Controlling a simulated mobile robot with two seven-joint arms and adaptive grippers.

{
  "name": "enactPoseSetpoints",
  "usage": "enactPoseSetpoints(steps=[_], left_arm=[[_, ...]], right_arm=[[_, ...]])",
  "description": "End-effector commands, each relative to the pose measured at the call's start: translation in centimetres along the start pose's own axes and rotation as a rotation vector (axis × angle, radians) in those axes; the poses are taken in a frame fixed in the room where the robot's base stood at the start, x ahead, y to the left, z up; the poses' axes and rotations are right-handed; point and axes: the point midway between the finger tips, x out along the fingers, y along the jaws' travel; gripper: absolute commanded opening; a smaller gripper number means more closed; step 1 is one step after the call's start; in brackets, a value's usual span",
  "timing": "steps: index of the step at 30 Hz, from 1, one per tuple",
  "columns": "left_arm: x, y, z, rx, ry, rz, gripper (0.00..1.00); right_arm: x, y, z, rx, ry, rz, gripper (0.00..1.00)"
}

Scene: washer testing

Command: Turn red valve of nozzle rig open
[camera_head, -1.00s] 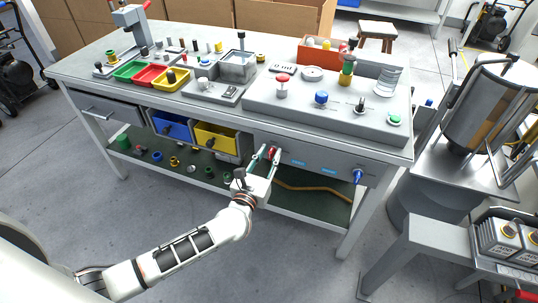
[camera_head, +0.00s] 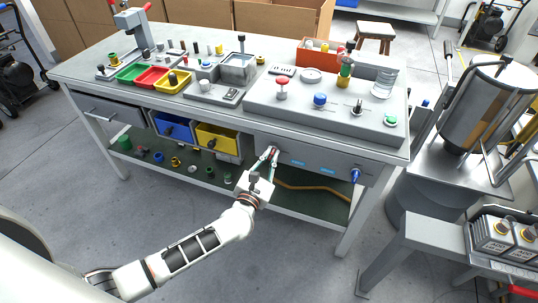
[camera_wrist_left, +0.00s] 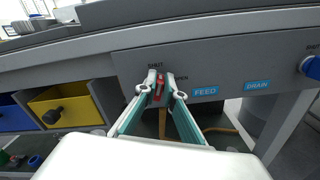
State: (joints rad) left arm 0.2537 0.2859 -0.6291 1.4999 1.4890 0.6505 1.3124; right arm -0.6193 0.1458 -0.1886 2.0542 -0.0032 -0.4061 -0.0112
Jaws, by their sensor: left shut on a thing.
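The red valve (camera_wrist_left: 159,88) is a small red handle on the grey front panel (camera_wrist_left: 230,62) under the workbench top. In the left wrist view it stands close to upright between my fingertips, with a "SHUT" label above it and a partly hidden label, ending in "PEN", to its right. My left gripper (camera_wrist_left: 161,84) is shut on the red valve, one fingertip on each side. In the head view my left gripper (camera_head: 270,152) reaches the panel from the front and mostly covers the valve. My right gripper is not in view.
A blue valve (camera_head: 355,175) sits further right on the same panel, beside the FEED and DRAIN labels. A brown hose (camera_head: 315,190) runs below, above the green lower shelf.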

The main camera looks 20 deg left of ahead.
Motion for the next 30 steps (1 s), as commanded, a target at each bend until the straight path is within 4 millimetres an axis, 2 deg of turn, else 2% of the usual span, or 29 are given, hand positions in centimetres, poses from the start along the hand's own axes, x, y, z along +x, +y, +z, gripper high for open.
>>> enactPoseSetpoints(steps=[1,12,30], left_arm=[[0.0,0.0,0.3,0.045,-0.001,0.002,0.0],[0.0,-0.5,0.1,0.398,0.0,0.001,0.0],[0.0,-1.2,-0.5,0.952,0.0,-0.001,0.0]], right_arm=[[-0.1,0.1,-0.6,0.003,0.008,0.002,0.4],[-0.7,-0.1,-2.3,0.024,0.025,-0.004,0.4],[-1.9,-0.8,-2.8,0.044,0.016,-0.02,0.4]])
